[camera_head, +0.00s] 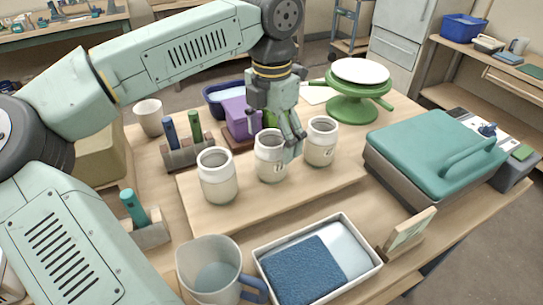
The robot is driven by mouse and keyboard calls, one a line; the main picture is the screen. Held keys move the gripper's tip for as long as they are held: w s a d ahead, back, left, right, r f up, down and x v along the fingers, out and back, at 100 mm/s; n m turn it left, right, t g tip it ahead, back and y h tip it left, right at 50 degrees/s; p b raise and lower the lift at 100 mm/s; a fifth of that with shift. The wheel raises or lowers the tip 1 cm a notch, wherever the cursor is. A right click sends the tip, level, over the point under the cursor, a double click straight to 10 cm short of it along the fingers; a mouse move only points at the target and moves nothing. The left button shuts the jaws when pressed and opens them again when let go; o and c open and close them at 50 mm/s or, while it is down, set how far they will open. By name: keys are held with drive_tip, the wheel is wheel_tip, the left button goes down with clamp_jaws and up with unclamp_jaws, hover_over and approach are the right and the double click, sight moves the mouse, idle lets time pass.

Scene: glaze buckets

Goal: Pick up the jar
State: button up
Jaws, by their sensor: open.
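Three white jars with open tops and small dark labels stand upright in a row on a wooden board (250,208). They are the left jar (218,180), the middle jar (268,163) and the right jar (320,146). My gripper (293,143) is open and points down at the middle jar's right side, in front of the gap between it and the right jar. Its fingers overlap the middle jar's right edge in the picture. I cannot tell whether they touch it. All three jars rest on the board, and nothing is in my gripper.
A clear pitcher (205,262) and a white tray (268,250) with a blue sponge sit in front. A teal-lidded case (430,150) is at right. A green turntable (352,105), purple box (238,120) and blue basin (215,108) stand behind. Tool holders (188,158) are at left.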

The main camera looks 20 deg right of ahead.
drive_tip(key=shift+f, duration=1.75)
drive_tip(key=shift+c, duration=0.2)
drive_tip(key=c, duration=1.5)
drive_tip(key=shift+r, duration=0.15)
drive_tip(key=shift+w+r, duration=0.1)
drive_tip(key=shift+r, duration=0.4)
wheel_tip(320, 180, up, 2)
drive_tip(key=shift+r+b, duration=0.15)
drive_tip(key=shift+b, duration=0.35)
drive_tip(key=shift+s+d+r+b, duration=0.2)
drive_tip(key=shift+s+b, duration=0.45)
drive_tip(key=shift+s, duration=2.1)
drive_tip(key=shift+s+a+r+b, duration=0.25)
drive_tip(key=shift+s+b, duration=0.4)
drive_tip(key=shift+s, duration=2.05)
drive_tip(key=shift+s+d+r+b, duration=0.25)
drive_tip(key=shift+s+b, duration=0.4)
drive_tip(key=shift+s, duration=2.1)
